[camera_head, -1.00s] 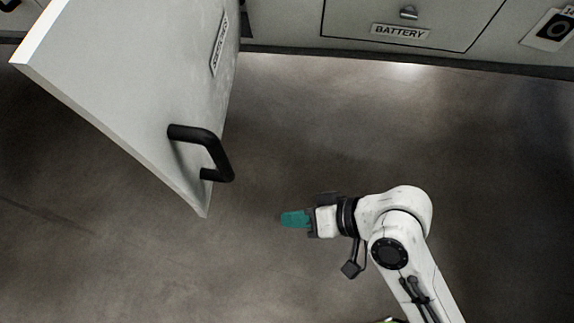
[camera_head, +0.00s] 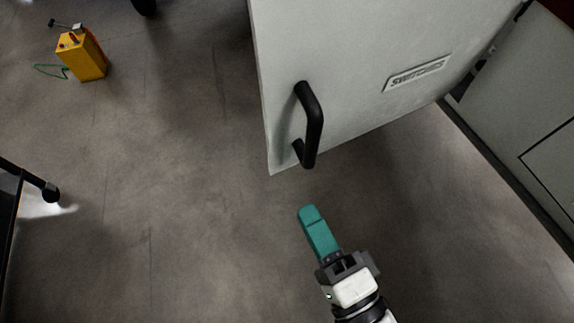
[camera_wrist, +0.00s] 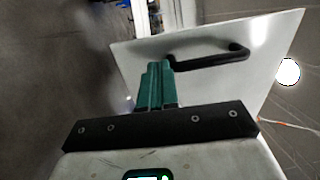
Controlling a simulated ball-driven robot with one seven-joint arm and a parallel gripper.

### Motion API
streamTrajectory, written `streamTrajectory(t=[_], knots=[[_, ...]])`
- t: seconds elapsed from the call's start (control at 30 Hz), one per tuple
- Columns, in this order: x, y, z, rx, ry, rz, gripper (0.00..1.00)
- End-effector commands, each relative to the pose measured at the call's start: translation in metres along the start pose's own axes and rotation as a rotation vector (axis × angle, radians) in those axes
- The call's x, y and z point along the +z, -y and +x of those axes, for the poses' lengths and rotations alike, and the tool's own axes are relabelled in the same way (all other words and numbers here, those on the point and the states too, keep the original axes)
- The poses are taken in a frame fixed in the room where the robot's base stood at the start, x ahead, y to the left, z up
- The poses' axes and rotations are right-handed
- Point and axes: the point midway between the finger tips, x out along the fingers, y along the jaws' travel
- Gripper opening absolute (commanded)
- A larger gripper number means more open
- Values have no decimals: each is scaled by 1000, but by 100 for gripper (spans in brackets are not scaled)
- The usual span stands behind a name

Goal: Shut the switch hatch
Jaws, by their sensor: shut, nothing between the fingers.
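The switch hatch (camera_head: 350,75) is a grey door panel labelled "SWITCHES", standing open out over the floor. Its black bar handle (camera_head: 314,125) sits near the free edge. In the wrist view the hatch (camera_wrist: 225,85) fills the middle right, with its handle (camera_wrist: 215,59) just beyond my fingertips. My gripper (camera_head: 309,213) has teal fingers pressed together with nothing between them. In the head view it is below the handle and seems apart from it. In the wrist view the fingertips (camera_wrist: 159,68) overlap the handle's left end; I cannot tell whether they touch.
A yellow box (camera_head: 82,55) with a green cord stands on the floor at the upper left. A black wheeled frame (camera_head: 30,180) is at the left edge. A grey cabinet (camera_head: 525,110) runs along the right. The floor between is clear.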

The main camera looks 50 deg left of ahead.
Motion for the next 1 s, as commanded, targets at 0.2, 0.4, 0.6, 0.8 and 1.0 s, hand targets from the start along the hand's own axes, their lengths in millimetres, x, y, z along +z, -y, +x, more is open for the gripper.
streamTrajectory(t=[0.2,0.4,0.6,0.8,1.0], knots=[[1,5,45,0,4,-1,0],[1,3,75,1,3,-2,0],[0,1,88,1,1,-2,0],[0,0,90,1,0,-1,0],[0,0,90,1,0,-1,0]])
